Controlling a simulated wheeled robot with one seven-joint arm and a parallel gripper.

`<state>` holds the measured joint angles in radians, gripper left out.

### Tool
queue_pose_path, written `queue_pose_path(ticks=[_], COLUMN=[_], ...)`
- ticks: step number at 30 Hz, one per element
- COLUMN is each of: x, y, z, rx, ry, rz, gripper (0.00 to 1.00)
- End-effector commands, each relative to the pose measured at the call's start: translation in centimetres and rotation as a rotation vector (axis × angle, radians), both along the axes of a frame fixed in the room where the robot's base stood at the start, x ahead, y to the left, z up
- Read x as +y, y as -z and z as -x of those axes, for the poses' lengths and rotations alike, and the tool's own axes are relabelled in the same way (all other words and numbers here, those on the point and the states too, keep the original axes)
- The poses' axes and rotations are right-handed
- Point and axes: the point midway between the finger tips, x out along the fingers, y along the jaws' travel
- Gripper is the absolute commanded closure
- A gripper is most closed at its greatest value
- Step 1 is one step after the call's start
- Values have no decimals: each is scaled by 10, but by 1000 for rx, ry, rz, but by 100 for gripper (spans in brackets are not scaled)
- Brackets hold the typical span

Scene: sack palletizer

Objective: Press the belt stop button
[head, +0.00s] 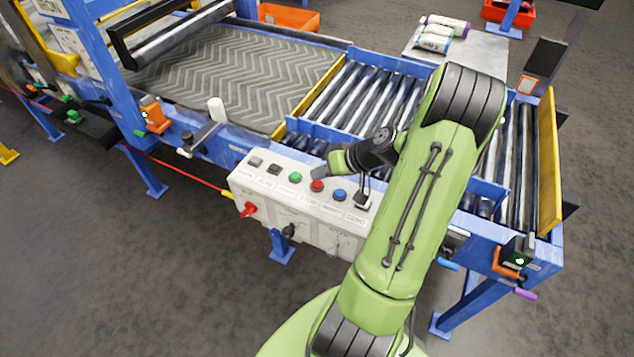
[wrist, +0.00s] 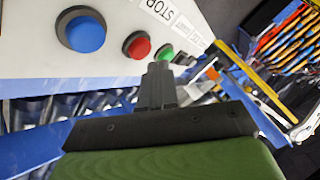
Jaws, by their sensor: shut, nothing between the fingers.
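The belt stop button appears to be the red one (head: 317,186) on the white control box (head: 240,182). In the wrist view the red button (wrist: 137,45) has a dark collar, with a STOP label (wrist: 160,10) close by. The green button (head: 295,177) and blue button (head: 339,195) flank it. My gripper (head: 319,172) is shut and empty, its tip just behind the red button in the head view. In the wrist view the closed fingers (wrist: 158,70) point between the red and green buttons. I cannot tell whether they touch anything.
A red rotary switch (head: 249,209) sits on the box's front. Behind the box runs the blue-framed roller conveyor (head: 365,97), with a dark chevron belt (head: 220,70) on its left. An orange sensor (head: 154,117) stands at the belt's side. Floor at lower left is clear.

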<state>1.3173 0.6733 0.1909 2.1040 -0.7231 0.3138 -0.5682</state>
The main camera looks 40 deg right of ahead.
Motion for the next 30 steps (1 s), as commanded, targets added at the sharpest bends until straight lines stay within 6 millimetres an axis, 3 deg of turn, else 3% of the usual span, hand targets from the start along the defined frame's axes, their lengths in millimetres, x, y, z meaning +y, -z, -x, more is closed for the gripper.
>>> queue_pose_path(ticks=[30], x=[0], y=[8], z=[0], rx=[0], ry=[0], rz=[0], gripper=[100])
